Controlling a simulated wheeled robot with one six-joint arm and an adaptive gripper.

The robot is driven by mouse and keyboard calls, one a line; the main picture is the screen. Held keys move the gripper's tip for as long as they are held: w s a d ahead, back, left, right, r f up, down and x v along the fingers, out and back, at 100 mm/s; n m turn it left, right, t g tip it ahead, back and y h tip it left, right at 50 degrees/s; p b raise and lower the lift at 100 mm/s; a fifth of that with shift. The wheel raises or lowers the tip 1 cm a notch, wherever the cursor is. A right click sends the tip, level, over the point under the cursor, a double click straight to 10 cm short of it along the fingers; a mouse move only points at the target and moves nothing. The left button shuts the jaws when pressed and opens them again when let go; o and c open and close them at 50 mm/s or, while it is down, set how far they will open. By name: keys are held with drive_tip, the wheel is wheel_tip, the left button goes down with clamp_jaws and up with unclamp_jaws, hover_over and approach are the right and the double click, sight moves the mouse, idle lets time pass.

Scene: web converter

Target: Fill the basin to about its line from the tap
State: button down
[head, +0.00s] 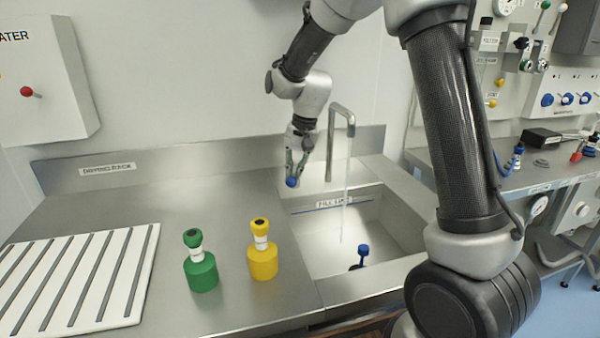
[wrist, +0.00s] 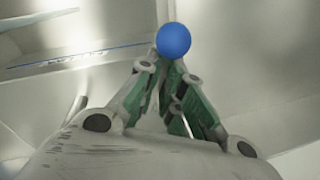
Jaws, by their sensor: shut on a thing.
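The tap (head: 334,140) is a tall bent metal pipe behind the basin, and a thin stream of water (head: 345,190) falls from its spout. The steel basin (head: 395,222) has a blue line (head: 318,210) with a "FILL LINE" label (head: 335,202) on its back wall. I cannot tell the water level. My gripper (head: 294,172) is left of the tap, shut at a blue ball knob (head: 292,182). In the wrist view the knob (wrist: 173,40) sits at the closed fingertips (wrist: 168,62); what it joins is hidden.
A blue-topped black piece (head: 361,256) stands in the basin. Green (head: 201,271) and yellow (head: 263,262) bottles stand on the counter left of it, beside a white slatted rack (head: 75,280). My arm crosses over the basin's right side.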

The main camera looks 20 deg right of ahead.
drive_tip(key=shift+a+m, duration=0.4)
drive_tip(key=shift+m, duration=0.4)
drive_tip(key=shift+f, duration=0.1)
drive_tip(key=c, duration=1.5)
unclamp_jaws()
drive_tip(key=shift+c, duration=0.2)
drive_tip(key=shift+w, duration=0.1)
wheel_tip(320, 180, up, 12)
drive_tip(key=s+d, duration=0.1)
drive_tip(key=d, duration=0.1)
drive_tip(key=shift+s, duration=0.1)
